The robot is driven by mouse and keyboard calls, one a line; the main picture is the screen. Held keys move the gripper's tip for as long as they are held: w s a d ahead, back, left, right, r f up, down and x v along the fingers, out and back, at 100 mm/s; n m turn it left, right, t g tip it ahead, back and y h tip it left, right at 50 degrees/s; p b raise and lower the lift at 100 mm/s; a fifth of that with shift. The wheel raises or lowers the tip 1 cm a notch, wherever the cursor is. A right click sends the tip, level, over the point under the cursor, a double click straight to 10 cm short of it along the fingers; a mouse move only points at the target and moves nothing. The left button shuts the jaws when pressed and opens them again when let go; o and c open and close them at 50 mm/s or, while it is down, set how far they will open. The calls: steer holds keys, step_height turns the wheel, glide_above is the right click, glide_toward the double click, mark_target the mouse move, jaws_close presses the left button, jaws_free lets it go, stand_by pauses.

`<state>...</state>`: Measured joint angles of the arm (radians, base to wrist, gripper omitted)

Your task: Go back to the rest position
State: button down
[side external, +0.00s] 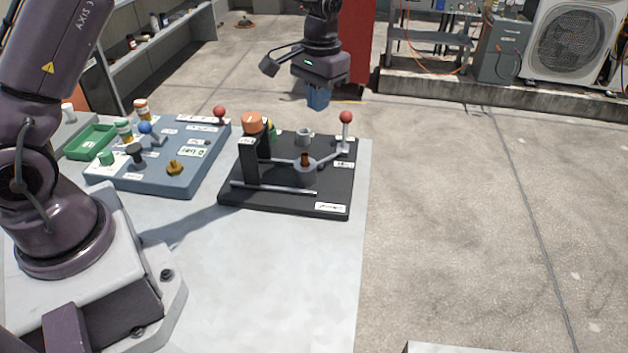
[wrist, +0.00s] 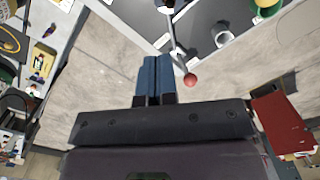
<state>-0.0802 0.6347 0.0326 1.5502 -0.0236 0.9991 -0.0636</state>
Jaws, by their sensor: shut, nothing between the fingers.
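My gripper (side external: 318,98) has blue fingers and is shut and empty. In the side external view it hangs in the air above and behind the black fixture board (side external: 285,203). In the wrist view its blue fingers (wrist: 155,72) lie side by side, pressed together. The board carries a red-ball lever (side external: 346,118), an orange knob on a dark post (side external: 254,123) and a grey cup (side external: 304,136). The red ball also shows in the wrist view (wrist: 190,80), to the right of the fingers. My gripper appears apart from all of these.
A blue-grey panel (side external: 150,182) with knobs and a red-ball lever stands left of the black board, with a green tray (side external: 91,142) beside it. Both are on the light table (side external: 270,270). The table front is clear. Shelving, a red cabinet (side external: 357,45) and a condenser unit (side external: 572,42) stand behind.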

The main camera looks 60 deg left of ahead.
steer(key=s+d+r+t, duration=0.1)
steer(key=s+r+t, duration=0.1)
steer(key=s+r, duration=0.3)
steer(key=s+d+r+m+t, duration=0.1)
steer(key=s+r, duration=0.4)
steer(key=s, duration=0.7)
steer(key=s+d+r+m+t, duration=0.1)
steer(key=s+d+r+t, duration=0.1)
steer(key=s+r, duration=0.3)
steer(key=s+t, duration=0.1)
steer(key=s, duration=0.2)
steer(key=shift+s+d+r, duration=0.25)
steer(key=shift+d+r, duration=0.1)
